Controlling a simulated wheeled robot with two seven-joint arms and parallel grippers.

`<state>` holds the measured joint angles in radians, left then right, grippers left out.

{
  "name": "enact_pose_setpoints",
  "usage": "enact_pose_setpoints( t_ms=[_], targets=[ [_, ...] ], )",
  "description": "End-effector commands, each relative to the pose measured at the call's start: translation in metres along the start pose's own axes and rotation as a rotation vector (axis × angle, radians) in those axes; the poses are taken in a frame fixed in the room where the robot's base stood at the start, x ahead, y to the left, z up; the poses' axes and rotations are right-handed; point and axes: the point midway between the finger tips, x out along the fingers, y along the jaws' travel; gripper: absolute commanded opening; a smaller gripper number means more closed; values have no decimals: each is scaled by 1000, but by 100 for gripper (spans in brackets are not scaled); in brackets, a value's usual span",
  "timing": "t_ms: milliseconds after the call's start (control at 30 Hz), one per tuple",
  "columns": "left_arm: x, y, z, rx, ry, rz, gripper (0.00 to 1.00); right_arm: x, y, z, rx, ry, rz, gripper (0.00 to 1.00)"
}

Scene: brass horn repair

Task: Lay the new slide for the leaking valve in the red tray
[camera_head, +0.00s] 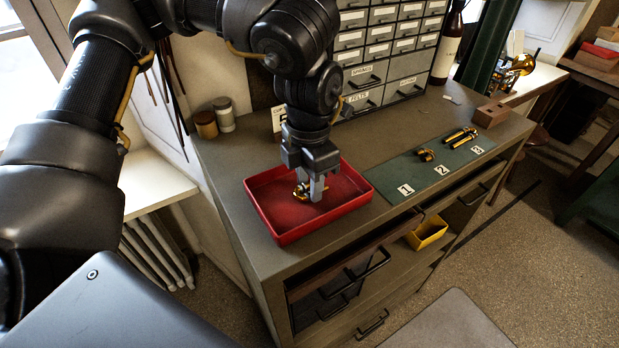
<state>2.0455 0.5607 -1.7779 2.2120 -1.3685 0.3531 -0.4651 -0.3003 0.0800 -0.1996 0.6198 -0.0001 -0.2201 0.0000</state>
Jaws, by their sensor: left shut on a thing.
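The red tray (283,236) sits on the cabinet top. My left gripper (315,192) points down inside the tray's outline and is shut on a small brass slide (300,190). The slide is low, close to the tray floor; I cannot tell whether it touches. The fingers hide part of it. A green mat (425,185) to the right carries number cards 1 (405,189), 2 (441,170) and 3 (477,149). Brass pieces lie behind card 2 (425,155) and card 3 (460,137). No piece shows behind card 1. My right gripper is out of view.
A cabinet of small labelled drawers (385,50) stands behind the tray, with a brown bottle (447,45) beside it. Two jars (222,114) stand at the back left. A wooden block (490,115) is beyond the mat. A yellow bin (428,233) sits in an open drawer below.

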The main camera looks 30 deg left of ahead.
Motion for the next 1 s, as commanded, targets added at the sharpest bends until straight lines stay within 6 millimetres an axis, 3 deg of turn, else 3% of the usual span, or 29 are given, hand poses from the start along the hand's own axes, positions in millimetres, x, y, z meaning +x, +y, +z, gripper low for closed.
enact_pose_setpoints(
  t_ms=[167,200,367,733,1000],
  targets=[
    [0,0,0,0,0,0,13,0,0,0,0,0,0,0],
    [0,0,0,0,0,0,39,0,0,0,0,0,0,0],
    [0,0,0,0,0,0,60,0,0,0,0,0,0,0],
    [-6,0,1,0,-2,1,60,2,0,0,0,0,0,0],
    [-53,0,1,-1,-6,1,60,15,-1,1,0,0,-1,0]
  ],
)
